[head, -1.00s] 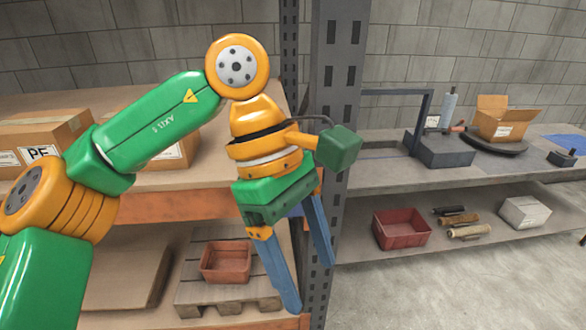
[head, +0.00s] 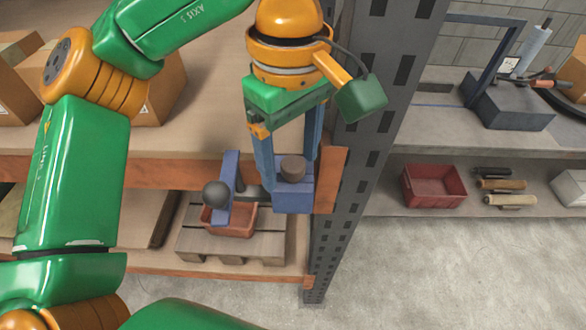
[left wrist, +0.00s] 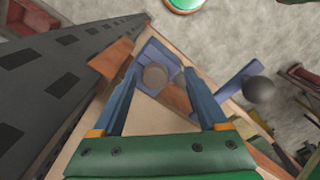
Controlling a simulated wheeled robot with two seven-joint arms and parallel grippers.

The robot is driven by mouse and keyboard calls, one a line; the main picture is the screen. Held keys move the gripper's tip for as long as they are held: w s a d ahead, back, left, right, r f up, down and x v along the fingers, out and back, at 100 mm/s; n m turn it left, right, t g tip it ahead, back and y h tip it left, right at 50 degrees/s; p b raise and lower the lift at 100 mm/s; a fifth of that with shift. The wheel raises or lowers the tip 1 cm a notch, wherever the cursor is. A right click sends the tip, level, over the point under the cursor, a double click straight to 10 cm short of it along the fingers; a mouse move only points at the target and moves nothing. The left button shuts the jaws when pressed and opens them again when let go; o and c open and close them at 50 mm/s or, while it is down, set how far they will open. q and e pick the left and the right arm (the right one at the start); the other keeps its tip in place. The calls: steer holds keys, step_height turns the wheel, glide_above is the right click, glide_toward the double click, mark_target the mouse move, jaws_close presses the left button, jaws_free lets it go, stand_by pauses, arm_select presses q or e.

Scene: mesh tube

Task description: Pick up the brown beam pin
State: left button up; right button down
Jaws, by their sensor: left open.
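The brown beam pin (head: 292,168) is a short round brown stub on top of a blue block (head: 293,198) by the grey post. In the left wrist view the pin (left wrist: 155,76) shows as a round end on the blue block (left wrist: 150,55). My left gripper (head: 290,173) points down with its two blue fingers open. In the left wrist view its fingertips (left wrist: 161,70) appear on either side of the pin. I cannot tell whether they touch it. My right gripper is not in view.
A grey slotted post (head: 365,130) stands close right of the gripper. A blue upright with a dark ball (head: 215,194) is just left of the block. A reddish bin (head: 232,220) sits on a pallet below. Another red bin (head: 434,186) is on the right shelf.

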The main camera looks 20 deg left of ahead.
arm_select(q)
steer(key=shift+f, duration=0.75)
steer(key=shift+w+f, duration=0.2)
steer(key=shift+w, duration=0.3)
steer(key=shift+c, duration=0.3)
steer(key=shift+s, duration=0.2)
steer(key=c, duration=1.1)
jaws_close()
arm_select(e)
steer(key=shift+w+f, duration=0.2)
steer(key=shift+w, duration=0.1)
arm_select(q)
steer(key=shift+w, duration=0.1)
